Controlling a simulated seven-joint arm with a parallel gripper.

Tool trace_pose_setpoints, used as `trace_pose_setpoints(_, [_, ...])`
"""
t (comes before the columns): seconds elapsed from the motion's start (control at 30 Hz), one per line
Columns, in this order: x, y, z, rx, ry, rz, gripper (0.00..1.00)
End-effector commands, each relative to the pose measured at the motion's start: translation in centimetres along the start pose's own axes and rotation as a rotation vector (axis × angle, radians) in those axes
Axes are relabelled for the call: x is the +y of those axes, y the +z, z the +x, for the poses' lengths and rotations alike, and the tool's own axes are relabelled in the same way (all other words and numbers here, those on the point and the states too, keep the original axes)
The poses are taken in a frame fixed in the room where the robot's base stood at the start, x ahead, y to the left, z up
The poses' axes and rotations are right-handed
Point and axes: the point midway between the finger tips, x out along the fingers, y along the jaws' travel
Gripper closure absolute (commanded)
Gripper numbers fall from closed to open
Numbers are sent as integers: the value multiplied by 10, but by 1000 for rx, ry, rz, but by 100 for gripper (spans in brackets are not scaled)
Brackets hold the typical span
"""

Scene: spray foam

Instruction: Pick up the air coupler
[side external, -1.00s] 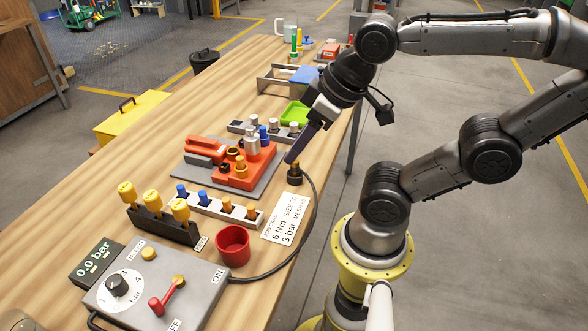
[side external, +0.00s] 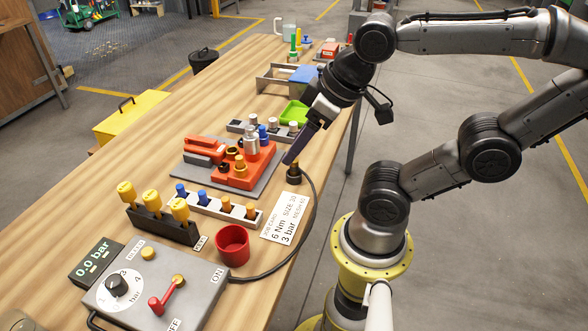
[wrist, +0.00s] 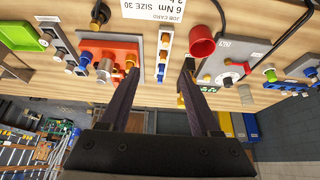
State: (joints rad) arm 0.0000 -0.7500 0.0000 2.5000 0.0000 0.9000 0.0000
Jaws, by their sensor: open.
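The air coupler (side external: 294,175) is a small dark fitting with a brass top, standing on the table's right part at the end of a black hose. It appears at the upper left of the wrist view (wrist: 99,14). My gripper (side external: 292,159) points down and left, its tips just above the coupler in the side view; whether they touch it cannot be told there. In the wrist view my gripper (wrist: 161,72) has its two fingers apart with nothing held between them, and the coupler lies outside that gap.
An orange fixture (side external: 240,177) on a grey plate stands left of the gripper. A job card (side external: 285,217), a red cup (side external: 233,244), a rack of blue and orange bits (side external: 213,205) and a grey control box (side external: 157,285) are nearer the front. The hose curves along the table's right edge.

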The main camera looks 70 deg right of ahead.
Motion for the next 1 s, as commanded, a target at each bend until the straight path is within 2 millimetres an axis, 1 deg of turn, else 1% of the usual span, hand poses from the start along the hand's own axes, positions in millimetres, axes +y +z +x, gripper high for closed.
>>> trace_pose_setpoints(0.13, [0,0,0,-1,0,-41,36])
trace_pose_setpoints(0.23, [0,1,0,-5,-1,-162,36])
trace_pose_setpoints(0.37, [0,-4,-5,-7,-2,-431,36])
trace_pose_setpoints(0.4, [0,-7,-6,-14,-2,-524,36])
trace_pose_setpoints(0.57, [9,-21,-5,-69,-8,-860,36])
trace_pose_setpoints(0.67, [18,-30,-1,-118,-25,-1052,36])
trace_pose_setpoints(0.83, [45,-46,11,-217,-90,-1341,36])
trace_pose_setpoints(0.97, [78,-54,28,-296,-186,-1511,36])
trace_pose_setpoints(1.0, [92,-54,35,-321,-226,-1541,36])
